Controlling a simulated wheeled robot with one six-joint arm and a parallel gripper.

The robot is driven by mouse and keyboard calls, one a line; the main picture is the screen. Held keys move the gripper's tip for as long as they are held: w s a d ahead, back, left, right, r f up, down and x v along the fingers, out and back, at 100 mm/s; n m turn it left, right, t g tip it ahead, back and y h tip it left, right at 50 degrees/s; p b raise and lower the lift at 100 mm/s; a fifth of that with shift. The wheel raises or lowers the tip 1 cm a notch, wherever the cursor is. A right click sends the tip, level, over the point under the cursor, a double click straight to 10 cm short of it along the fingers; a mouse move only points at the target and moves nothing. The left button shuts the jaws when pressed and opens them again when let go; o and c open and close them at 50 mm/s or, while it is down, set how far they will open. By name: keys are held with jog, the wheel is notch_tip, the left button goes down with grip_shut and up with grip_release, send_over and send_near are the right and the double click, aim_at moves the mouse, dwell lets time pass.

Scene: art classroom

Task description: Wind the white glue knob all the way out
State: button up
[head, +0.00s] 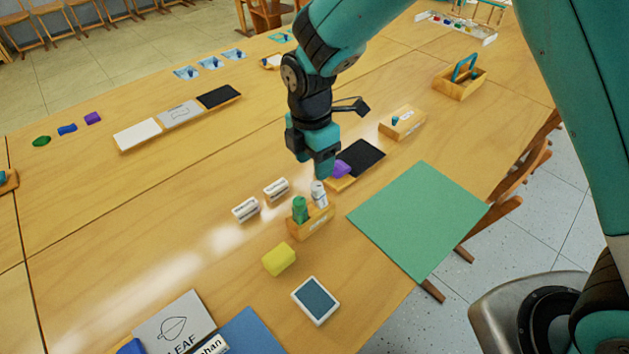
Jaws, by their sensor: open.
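In the head view, a small wooden holder (312,225) stands on the table in front of my gripper. It holds a green bottle (300,211) on the left and a white glue bottle (319,195) with a pale knob on the right, both upright. My gripper (316,172) points down just above the white bottle's top. It is open, and nothing is seen held in it. Whether its fingers are around the knob or just above it, I cannot tell, since the gripper hides part of that spot.
A purple block (341,169) sits close behind the gripper on a tray with a black pad (362,157). Two white labelled blocks (246,209) (276,189) lie left of the holder. A yellow block (279,259) and a framed slate (315,300) lie nearer. A green mat (420,220) lies at right.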

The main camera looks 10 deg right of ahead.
aim_at(316, 186)
jog(key=f, duration=0.6)
jog(key=shift+s+d+f, duration=0.1)
jog(key=shift+s+f, duration=0.1)
jog(key=shift+f, duration=0.05)
jog(key=shift+c, duration=0.2)
jog(key=c, duration=0.9)
